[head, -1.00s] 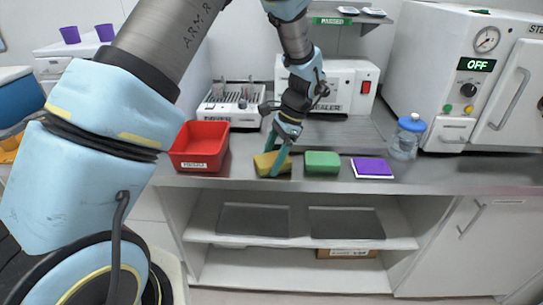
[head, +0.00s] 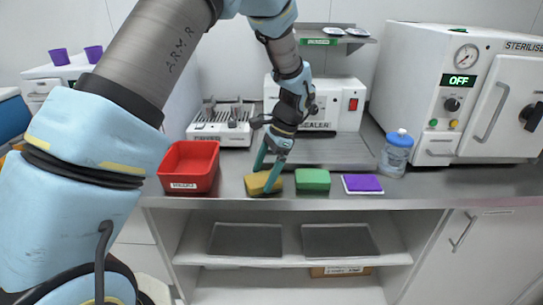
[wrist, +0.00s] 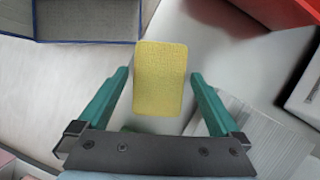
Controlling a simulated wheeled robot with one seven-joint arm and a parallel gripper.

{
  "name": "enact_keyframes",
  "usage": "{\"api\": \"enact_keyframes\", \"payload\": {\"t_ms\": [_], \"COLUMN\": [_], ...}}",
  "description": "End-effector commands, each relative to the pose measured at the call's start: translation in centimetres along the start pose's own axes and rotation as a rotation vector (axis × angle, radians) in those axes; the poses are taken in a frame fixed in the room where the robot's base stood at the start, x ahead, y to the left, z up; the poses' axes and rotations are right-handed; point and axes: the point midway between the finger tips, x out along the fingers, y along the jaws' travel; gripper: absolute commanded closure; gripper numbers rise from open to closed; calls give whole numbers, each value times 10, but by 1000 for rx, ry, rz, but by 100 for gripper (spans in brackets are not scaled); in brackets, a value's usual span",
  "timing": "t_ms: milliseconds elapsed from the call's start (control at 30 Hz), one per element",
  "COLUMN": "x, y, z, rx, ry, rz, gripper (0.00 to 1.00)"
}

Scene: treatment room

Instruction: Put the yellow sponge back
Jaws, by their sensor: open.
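The yellow sponge (head: 257,184) is at the front edge of the counter, left of a green sponge (head: 313,180). My gripper (head: 263,179) reaches down to it, with teal fingers apart. In the wrist view, the yellow sponge (wrist: 160,85) stands between the fingers of my open gripper (wrist: 160,74). A gap shows on each side of it, so the fingers look clear of its sides. Whether its underside rests fully on the counter cannot be told.
A red tray (head: 187,185) stands left of the yellow sponge. A purple pad (head: 362,184) and a blue-capped jar (head: 396,155) are to the right. A sealer (head: 343,115) and a steriliser (head: 505,60) stand behind. An open shelf (head: 290,258) lies below the counter (head: 450,188).

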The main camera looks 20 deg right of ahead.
Motion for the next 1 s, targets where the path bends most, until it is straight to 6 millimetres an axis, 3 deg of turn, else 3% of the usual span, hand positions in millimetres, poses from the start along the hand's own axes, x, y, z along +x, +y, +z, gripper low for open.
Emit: {"api": "enact_keyframes", "payload": {"t_ms": [300, 500, 867, 967, 1000], "x": [-65, -94, -103, -93, -85], "y": [0, -1, -2, -12, -17], "z": [-3, -1, 4, 28, 45], "rx": [0, 0, -15, -99, -159], "ry": [5, 3, 5, 37, 60], "rz": [-3, -2, 4, 24, 37], "gripper": [0, 0, 0, 0, 0]}}
